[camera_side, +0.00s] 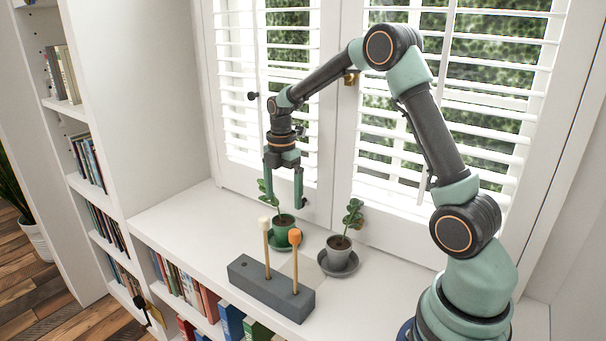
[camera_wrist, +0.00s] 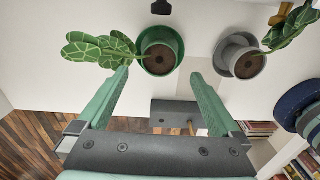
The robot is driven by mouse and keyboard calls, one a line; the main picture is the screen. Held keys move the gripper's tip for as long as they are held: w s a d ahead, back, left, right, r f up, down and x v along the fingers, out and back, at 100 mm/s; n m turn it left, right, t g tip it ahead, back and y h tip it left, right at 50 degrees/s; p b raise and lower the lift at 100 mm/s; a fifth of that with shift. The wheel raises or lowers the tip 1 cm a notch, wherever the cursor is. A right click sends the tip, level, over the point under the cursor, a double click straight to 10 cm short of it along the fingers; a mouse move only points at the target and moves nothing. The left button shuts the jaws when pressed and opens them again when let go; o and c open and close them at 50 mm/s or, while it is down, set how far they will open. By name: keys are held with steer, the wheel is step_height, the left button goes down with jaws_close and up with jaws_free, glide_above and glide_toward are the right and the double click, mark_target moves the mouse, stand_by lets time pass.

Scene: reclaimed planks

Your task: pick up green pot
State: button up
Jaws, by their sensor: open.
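The green pot (camera_side: 281,230) holds a small leafy plant and stands upright in a green saucer (camera_side: 285,244) on the white sill. In the wrist view the green pot (camera_wrist: 160,48) lies ahead of my fingers, with its patterned leaves (camera_wrist: 98,48) reaching left near the left finger. My gripper (camera_side: 284,202) points down just above the pot, fingers apart, with some of the plant beside the left finger. In the wrist view my gripper (camera_wrist: 160,82) is open and nothing is held between the fingers.
A grey pot (camera_side: 338,249) with a plant stands in a grey saucer to the right. A dark grey block (camera_side: 270,289) with two upright pegs, cream-topped and orange-topped, stands in front. The shuttered window is behind; the sill's left part is clear.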

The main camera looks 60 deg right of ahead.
mark_target(283, 222)
step_height(283, 222, down, 9)
steer(key=shift+a, duration=0.1)
stand_by(0.4)
steer(key=shift+r, duration=0.1)
jaws_close()
